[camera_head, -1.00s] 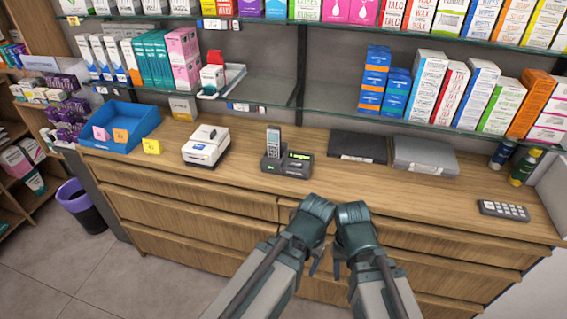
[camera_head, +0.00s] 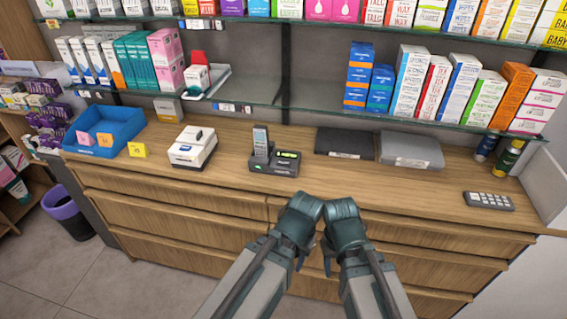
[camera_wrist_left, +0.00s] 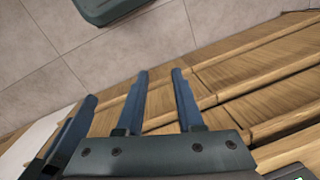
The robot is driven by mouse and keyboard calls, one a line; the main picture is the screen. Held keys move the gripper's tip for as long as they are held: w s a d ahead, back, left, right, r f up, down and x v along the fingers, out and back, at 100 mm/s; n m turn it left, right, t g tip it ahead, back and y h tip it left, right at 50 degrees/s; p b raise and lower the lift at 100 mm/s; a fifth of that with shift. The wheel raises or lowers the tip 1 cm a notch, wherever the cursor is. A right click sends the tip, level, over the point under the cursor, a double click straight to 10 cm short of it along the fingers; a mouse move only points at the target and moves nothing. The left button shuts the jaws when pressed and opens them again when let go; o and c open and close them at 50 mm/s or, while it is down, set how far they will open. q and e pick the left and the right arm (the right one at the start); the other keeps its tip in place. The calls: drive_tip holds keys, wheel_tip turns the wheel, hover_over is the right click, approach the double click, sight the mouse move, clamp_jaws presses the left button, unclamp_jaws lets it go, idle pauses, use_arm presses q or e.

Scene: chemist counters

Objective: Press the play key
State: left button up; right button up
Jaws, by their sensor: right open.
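A dark phone base (camera_head: 285,163) with an upright grey handset (camera_head: 261,143) and a small green-lit display stands on the wooden counter. It is the likeliest place of the play key, but single keys are too small to tell. My left gripper (camera_head: 301,258) and right gripper (camera_head: 328,262) hang close together in front of the drawers, apart from the base. Both are small and partly hidden by my arms. In the left wrist view, the left gripper's blue fingers (camera_wrist_left: 159,95) stand apart with nothing between them. The right gripper is open and no object shows in it.
A white printer-like device (camera_head: 192,148) and a blue tray (camera_head: 105,130) stand left of the base. A black flat box (camera_head: 345,143) and a grey one (camera_head: 410,150) lie right. A keypad (camera_head: 489,200) lies far right. Glass shelves with boxes hang above; the counter front is clear.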

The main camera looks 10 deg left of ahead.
use_arm(q)
clamp_jaws()
drive_tip(key=shift+w, duration=0.1)
idle(1.2)
